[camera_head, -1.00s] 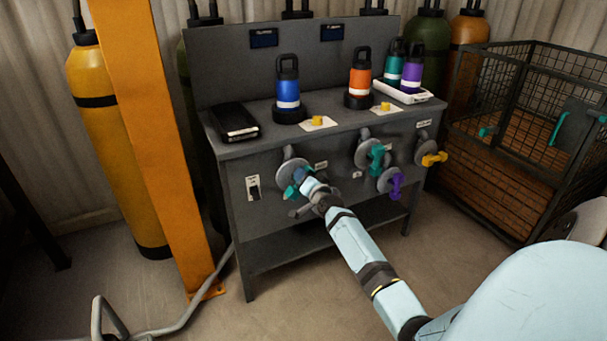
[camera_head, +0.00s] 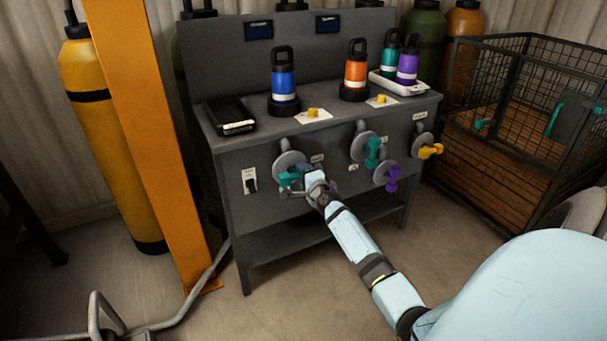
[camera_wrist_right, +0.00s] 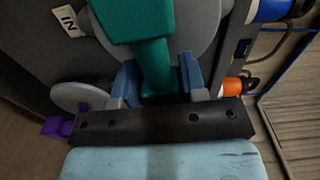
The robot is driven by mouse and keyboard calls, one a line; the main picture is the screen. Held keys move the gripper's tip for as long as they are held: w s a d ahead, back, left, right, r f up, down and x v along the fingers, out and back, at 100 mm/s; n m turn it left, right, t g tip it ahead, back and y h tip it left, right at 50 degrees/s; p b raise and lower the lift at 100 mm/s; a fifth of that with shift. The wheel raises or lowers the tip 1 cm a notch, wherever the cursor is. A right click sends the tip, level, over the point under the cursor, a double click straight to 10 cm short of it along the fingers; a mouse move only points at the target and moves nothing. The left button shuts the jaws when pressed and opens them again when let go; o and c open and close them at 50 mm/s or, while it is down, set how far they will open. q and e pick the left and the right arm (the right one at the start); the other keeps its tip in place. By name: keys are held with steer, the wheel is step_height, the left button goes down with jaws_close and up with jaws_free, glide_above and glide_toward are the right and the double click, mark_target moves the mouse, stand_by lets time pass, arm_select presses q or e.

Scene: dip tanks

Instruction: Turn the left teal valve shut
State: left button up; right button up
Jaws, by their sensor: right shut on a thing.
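The left teal valve (camera_head: 287,180) is on the left of the grey bench front, in front of a round grey flange (camera_head: 288,162). My right gripper (camera_head: 299,184) reaches it from the lower right. In the right wrist view the teal handle (camera_wrist_right: 150,48) runs down between the two blue fingers of my right gripper (camera_wrist_right: 161,82), which are shut on it. Part of the handle is hidden by the gripper. A second teal valve (camera_head: 372,152) sits to the right on its own flange, apart from the gripper. My left gripper is not in view.
A purple valve (camera_head: 392,178) and a yellow valve (camera_head: 430,151) are further right. A switch plate (camera_head: 249,181) is left of the held valve. Bottles, including a blue one (camera_head: 283,78), stand on the bench top. An orange post (camera_head: 150,140) rises at left; a mesh crate (camera_head: 540,110) stands at right.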

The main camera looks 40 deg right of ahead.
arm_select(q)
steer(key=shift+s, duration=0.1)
arm_select(e)
steer(key=shift+f+m, duration=0.15)
steer(key=shift+m, duration=0.25)
steer(key=o, duration=0.6)
steer(key=shift+o, duration=0.2)
steer(key=shift+s, duration=0.2)
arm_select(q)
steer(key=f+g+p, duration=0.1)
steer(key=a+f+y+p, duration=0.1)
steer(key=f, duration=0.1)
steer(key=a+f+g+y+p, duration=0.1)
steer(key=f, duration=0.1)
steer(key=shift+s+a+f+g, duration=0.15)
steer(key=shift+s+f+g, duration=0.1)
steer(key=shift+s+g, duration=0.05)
arm_select(e)
steer(key=v, duration=1.3)
steer(key=shift+s, duration=0.2)
steer(key=shift+a, duration=0.1)
